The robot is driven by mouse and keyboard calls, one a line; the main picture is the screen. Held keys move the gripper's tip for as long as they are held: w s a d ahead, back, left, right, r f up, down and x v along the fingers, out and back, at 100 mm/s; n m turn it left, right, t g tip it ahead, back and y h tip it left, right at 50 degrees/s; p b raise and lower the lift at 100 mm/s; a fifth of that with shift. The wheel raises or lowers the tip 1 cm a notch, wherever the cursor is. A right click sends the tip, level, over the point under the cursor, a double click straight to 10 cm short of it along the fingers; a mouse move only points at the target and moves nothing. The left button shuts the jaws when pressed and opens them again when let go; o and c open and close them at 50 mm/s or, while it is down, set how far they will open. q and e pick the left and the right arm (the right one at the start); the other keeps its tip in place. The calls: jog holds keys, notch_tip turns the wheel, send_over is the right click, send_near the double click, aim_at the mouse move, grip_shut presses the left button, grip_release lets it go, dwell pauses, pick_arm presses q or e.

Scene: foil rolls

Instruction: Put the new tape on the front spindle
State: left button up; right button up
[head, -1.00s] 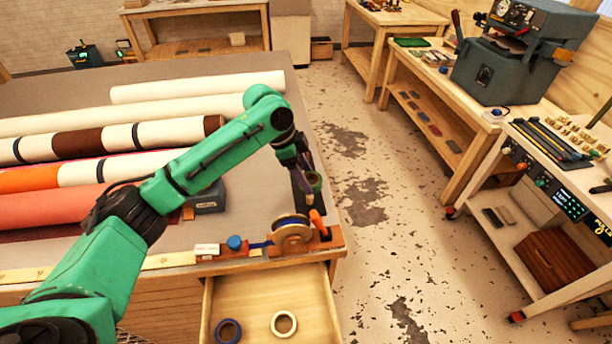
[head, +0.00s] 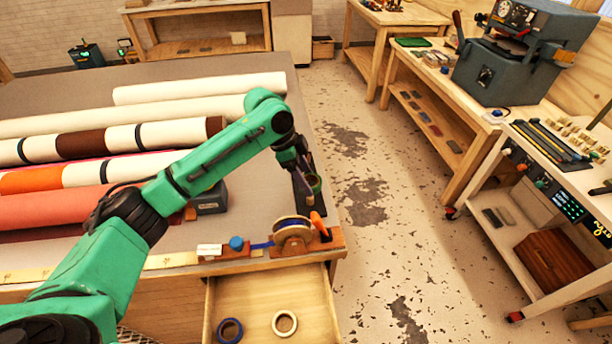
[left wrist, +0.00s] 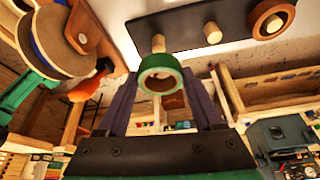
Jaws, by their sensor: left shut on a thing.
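My left gripper (head: 307,178) is shut on a green tape ring (left wrist: 160,74), held between its two fingertips. The ring also shows small in the head view (head: 315,184). A dark plate (left wrist: 187,30) with wooden spindles lies by the gripper at the table's right edge. One bare spindle (left wrist: 158,42) shows just beyond the ring; I cannot tell whether the ring is around it or short of it. Another bare spindle (left wrist: 212,32) stands in the middle. A brown-orange roll (left wrist: 272,17) is at the plate's other end. My right gripper is out of view.
A wooden tape dispenser (head: 293,235) with an orange handle (head: 318,222) stands at the table corner. Below, an open drawer (head: 256,299) holds a blue roll (head: 229,330) and a cream roll (head: 284,323). Long fabric rolls (head: 200,88) cover the table's left. Open floor lies right.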

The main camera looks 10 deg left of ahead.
aim_at(306, 203)
pick_arm(q)
jog(key=shift+f, duration=0.1)
jog(key=shift+f+b, duration=0.35)
jog(key=shift+f, duration=0.75)
jog(key=shift+f+b, duration=0.35)
jog(key=shift+f, duration=0.8)
jog(key=shift+f, duration=0.1)
jog(key=shift+f, duration=0.6)
jog(key=shift+f, duration=0.4)
jog(key=o, duration=1.4)
